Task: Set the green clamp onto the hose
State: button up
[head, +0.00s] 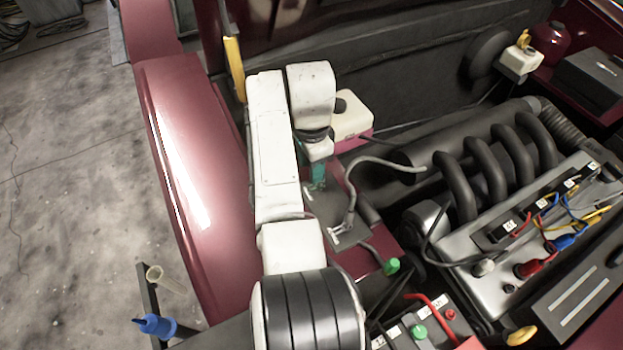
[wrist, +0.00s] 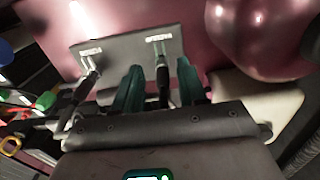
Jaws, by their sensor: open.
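My gripper (head: 318,178) hangs below the white arm, over a grey plate (wrist: 120,52) beside the maroon fender. In the wrist view its two teal fingers (wrist: 160,88) are apart, on either side of a dark upright piece with a grey tip (wrist: 162,82). I cannot tell whether they touch it. A green piece (head: 391,266), possibly the clamp, stands right of and nearer than the plate; a green part also shows at the wrist view's left (wrist: 47,100). A grey hose (head: 385,163) curves down to the plate. The arm partly hides the plate in the head view.
A white reservoir (head: 352,115) stands close behind the gripper. The engine with black intake pipes (head: 490,165) fills the right. A battery with a green cap (head: 418,332) is at the front. The maroon fender (head: 180,170) borders the left, with open floor beyond.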

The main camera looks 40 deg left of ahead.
notch_tip(320, 180, down, 7)
jog(key=shift+r+b, duration=0.2)
jog(key=shift+b, duration=0.4)
jog(key=shift+c, duration=0.3)
grip_shut()
